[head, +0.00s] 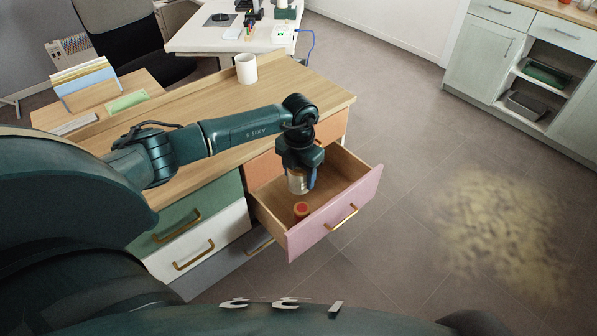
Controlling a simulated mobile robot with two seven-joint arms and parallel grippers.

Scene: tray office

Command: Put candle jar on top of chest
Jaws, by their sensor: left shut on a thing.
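My left gripper (303,183) is over the open pink-fronted drawer of the chest (326,100). It is shut on a small pale, glassy jar, which looks like the candle jar (296,181); the fingers hide part of it. The jar is at the drawer opening, above or just inside it; its exact height is hard to tell. The chest has a light wooden top and coloured drawer fronts. My right gripper is not in view.
A small orange-red item (301,210) stands in the drawer (347,218), just below the jar. A white cup (246,68) stands near the chest top's back edge. Much of the top is clear around my arm.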

